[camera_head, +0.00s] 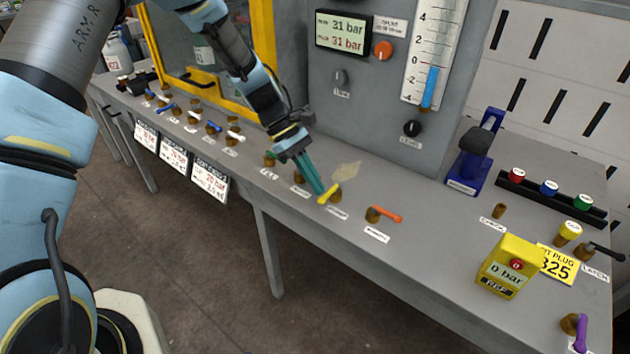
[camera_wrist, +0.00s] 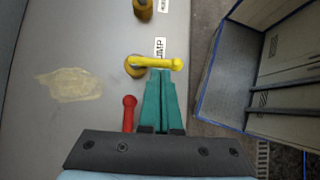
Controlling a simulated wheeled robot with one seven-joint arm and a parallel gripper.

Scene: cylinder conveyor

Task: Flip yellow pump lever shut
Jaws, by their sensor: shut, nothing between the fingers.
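The yellow pump lever (camera_head: 328,193) sits on a brass valve on the grey bench top, with a yellowish patch behind it. In the wrist view the yellow lever (camera_wrist: 157,62) extends to the right from its brass base (camera_wrist: 134,67), beside a label partly reading "UMP" (camera_wrist: 160,46). My gripper (camera_head: 320,190) is shut and empty, its green fingers angled down with the tips at the lever. In the wrist view the gripper tips (camera_wrist: 160,73) lie right against the lever's near side; I cannot tell whether they touch.
A red lever (camera_wrist: 129,110) stands close to the left of my fingers. An orange lever (camera_head: 385,213) stands right of the yellow one. A yellow gauge box (camera_head: 508,268) and blue stand (camera_head: 474,158) are farther right. A grey panel (camera_head: 385,120) rises behind.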

